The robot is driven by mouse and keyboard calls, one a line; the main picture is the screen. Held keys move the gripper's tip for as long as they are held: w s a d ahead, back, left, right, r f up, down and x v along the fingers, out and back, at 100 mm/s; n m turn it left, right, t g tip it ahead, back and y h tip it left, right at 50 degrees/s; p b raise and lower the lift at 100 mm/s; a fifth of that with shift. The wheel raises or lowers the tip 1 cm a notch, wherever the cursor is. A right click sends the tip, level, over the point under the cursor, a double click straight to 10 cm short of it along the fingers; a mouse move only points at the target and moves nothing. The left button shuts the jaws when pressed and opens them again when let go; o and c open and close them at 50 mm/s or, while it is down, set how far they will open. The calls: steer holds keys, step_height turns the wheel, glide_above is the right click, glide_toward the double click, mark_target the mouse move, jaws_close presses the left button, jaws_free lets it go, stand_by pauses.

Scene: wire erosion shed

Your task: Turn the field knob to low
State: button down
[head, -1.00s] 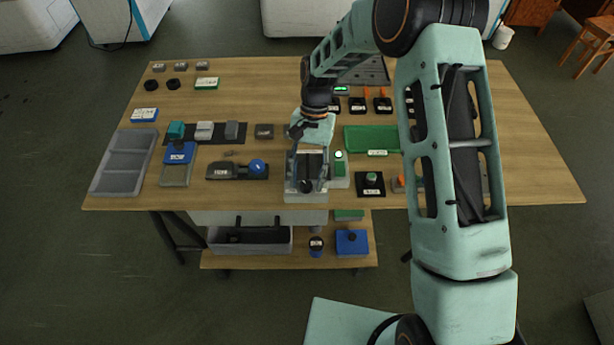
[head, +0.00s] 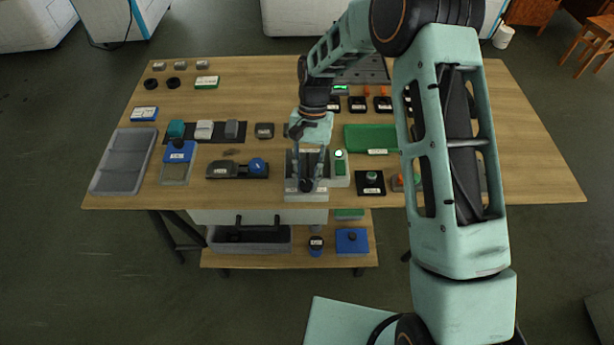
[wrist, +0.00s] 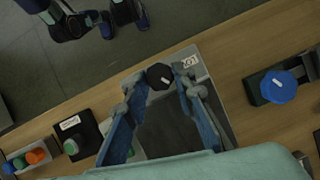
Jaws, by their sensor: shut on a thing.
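The field knob (wrist: 160,76) is black with a white pointer mark. It sits on the near end of a grey device (head: 306,195) at the front middle of the table; the knob also shows in the head view (head: 307,185). My gripper (head: 308,181) reaches down over the device with its fingers closed around the knob. In the wrist view my gripper (wrist: 161,80) has one fingertip on each side of the knob. The pointer mark is tilted.
A dark grey device with a blue knob (head: 257,165) stands to the left. A green-button box (head: 371,182) stands to the right, and a green tray (head: 371,138) lies behind it. A grey divided tray (head: 106,180) is at the far left.

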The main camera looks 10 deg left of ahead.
steer(key=shift+a+n+t+h+b, duration=0.15)
steer(key=shift+n+h+b, duration=0.3)
steer(key=shift+n, duration=0.8)
steer(key=shift+a+n+t+h+b, duration=0.15)
steer(key=shift+n+h+b, duration=0.3)
steer(key=shift+n, duration=0.8)
steer(key=shift+d+n, duration=0.1)
steer(key=shift+n, duration=0.2)
steer(key=c, duration=1.6)
jaws_free()
steer(key=v, duration=1.2)
